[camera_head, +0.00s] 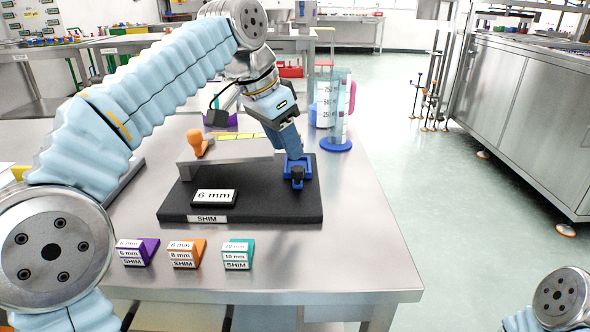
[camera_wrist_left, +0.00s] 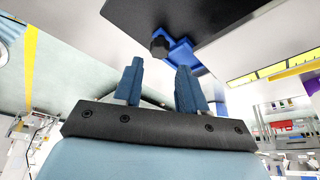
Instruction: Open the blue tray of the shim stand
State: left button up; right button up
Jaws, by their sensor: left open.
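The shim stand (camera_head: 265,208) is a black base with a "SHIM" label and a "6 mm" plate, standing on the steel table. The blue tray (camera_head: 306,168) is at its right side, with a black knob (camera_head: 297,174) in front. My left gripper (camera_head: 291,150) is directly above and behind the tray in the head view and partly covers it. In the left wrist view the fingers (camera_wrist_left: 160,86) are apart with nothing between them. The blue tray (camera_wrist_left: 184,54) and black knob (camera_wrist_left: 159,46) lie beyond the fingertips. I cannot tell whether the fingers touch the tray. My right gripper is out of view.
Purple (camera_head: 150,248), orange (camera_head: 198,250) and teal (camera_head: 249,248) shim blocks stand along the front of the table. A clear measuring jug (camera_head: 336,115) with a blue base stands behind the tray. The table's right edge is clear.

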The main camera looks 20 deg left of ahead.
aim_at(297, 169)
pick_arm(q)
jog(key=b+x, duration=0.1)
jog(key=x, duration=0.5)
jog(key=shift+r, duration=0.1)
grip_shut()
